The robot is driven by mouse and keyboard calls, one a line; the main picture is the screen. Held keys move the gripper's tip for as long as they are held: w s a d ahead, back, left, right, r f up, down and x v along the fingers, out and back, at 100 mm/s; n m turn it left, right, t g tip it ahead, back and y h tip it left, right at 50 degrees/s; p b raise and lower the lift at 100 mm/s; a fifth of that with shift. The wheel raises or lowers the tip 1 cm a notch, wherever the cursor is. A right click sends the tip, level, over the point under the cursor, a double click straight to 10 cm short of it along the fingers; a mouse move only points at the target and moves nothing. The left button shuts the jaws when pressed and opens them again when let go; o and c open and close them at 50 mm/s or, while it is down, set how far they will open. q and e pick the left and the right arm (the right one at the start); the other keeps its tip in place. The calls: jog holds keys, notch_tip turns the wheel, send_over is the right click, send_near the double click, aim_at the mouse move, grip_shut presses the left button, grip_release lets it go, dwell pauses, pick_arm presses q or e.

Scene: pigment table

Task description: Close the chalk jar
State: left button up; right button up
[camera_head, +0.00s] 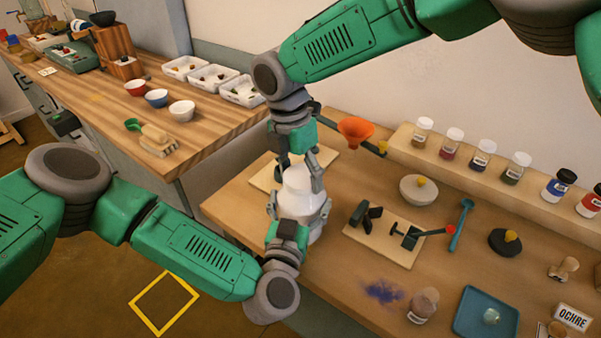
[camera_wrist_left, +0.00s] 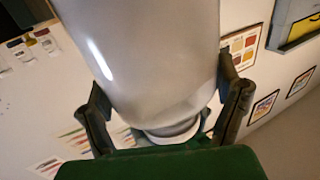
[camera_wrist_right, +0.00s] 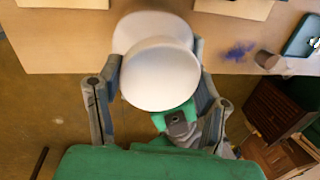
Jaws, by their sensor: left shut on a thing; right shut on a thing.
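The white chalk jar (camera_head: 300,204) is upright near the front left of the worktable. My left gripper (camera_head: 298,216) is shut around its body, which also fills the middle of the left wrist view (camera_wrist_left: 145,55). My right gripper (camera_head: 298,181) points down from above and is shut on the white round lid (camera_wrist_right: 160,75) at the jar's top. In the right wrist view the lid lies between the fingers, with a white rounded part of the jar (camera_wrist_right: 138,28) behind it. I cannot tell whether the lid is fully seated.
A wooden board (camera_head: 262,179) lies behind the jar. An orange funnel (camera_head: 355,130) stands behind right. A board with a small clamp tool (camera_head: 380,245), a grey bowl (camera_head: 415,191) and a blue tray (camera_head: 486,314) are to the right. Pigment jars (camera_head: 481,160) line the back shelf.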

jog(key=m, duration=0.6)
jog(key=shift+g+y, duration=0.3)
jog(key=shift+y, duration=0.1)
jog(key=m, duration=0.5)
jog(key=shift+y, duration=0.4)
jog(key=m, duration=0.3)
jog(key=shift+w, duration=0.1)
jog(key=m+y, duration=0.1)
jog(key=m, duration=0.4)
jog(key=shift+m, duration=0.3)
jog(key=m+t, duration=0.1)
jog(key=m, duration=0.5)
jog(key=shift+w+y, duration=0.1)
jog(key=shift+y, duration=0.3)
jog(key=shift+a, duration=0.1)
jog(key=o, duration=1.1)
jog(key=shift+r, duration=0.1)
